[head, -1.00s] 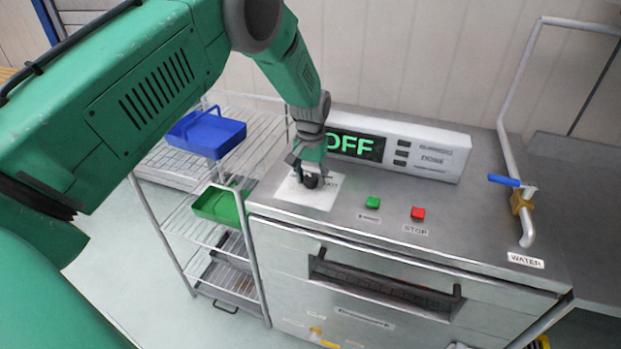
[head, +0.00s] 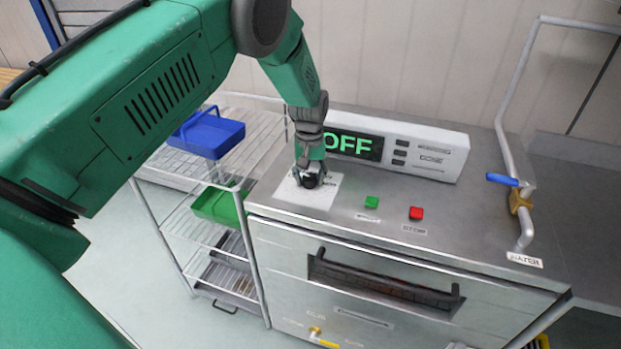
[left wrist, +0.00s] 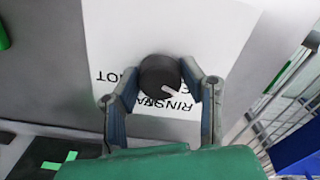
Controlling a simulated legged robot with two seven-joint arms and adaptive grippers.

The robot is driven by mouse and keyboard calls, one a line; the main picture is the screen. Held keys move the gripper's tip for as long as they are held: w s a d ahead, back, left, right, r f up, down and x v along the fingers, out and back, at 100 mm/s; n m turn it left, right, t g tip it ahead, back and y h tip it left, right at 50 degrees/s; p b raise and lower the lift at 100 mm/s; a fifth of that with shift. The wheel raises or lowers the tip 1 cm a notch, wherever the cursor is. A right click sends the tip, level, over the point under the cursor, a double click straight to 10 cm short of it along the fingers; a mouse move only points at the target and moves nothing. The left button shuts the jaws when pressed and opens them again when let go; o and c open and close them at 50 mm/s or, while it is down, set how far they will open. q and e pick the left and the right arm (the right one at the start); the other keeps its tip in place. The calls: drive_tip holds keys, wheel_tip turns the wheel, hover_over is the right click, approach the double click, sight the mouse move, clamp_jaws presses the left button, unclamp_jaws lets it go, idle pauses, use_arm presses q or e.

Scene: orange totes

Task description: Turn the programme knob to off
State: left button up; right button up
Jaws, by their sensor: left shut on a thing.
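The programme knob (head: 311,180) is a round black knob on a white label sheet (head: 325,195) on top of the steel machine. In the left wrist view the knob (left wrist: 160,73) has a pale pointer mark aimed to the lower right. Printed words around it are partly covered by my gripper. My left gripper (head: 309,176) points down at the knob, and its two fingers (left wrist: 163,88) are shut on the knob's sides. The display (head: 355,145) shows OFF in green letters. My right gripper is not in view.
A green button (head: 371,202) and a red STOP button (head: 416,213) are right of the knob. A pipe with a blue-handled valve (head: 503,180) stands at the right. A wire rack with a blue tray (head: 207,135) and a green tray (head: 217,205) stands at the left.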

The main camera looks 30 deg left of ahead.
sight(309, 176)
use_arm(q)
drive_tip(key=shift+w+a+r, duration=0.2)
drive_tip(key=shift+w+r, duration=0.2)
drive_tip(key=shift+r, duration=0.05)
drive_tip(key=o, duration=1.1)
drive_tip(key=shift+o, duration=0.2)
drive_tip(key=shift+s+f, duration=0.15)
drive_tip(key=shift+r, duration=0.25)
wheel_tip(309, 176, up, 11)
drive_tip(key=shift+r, duration=0.15)
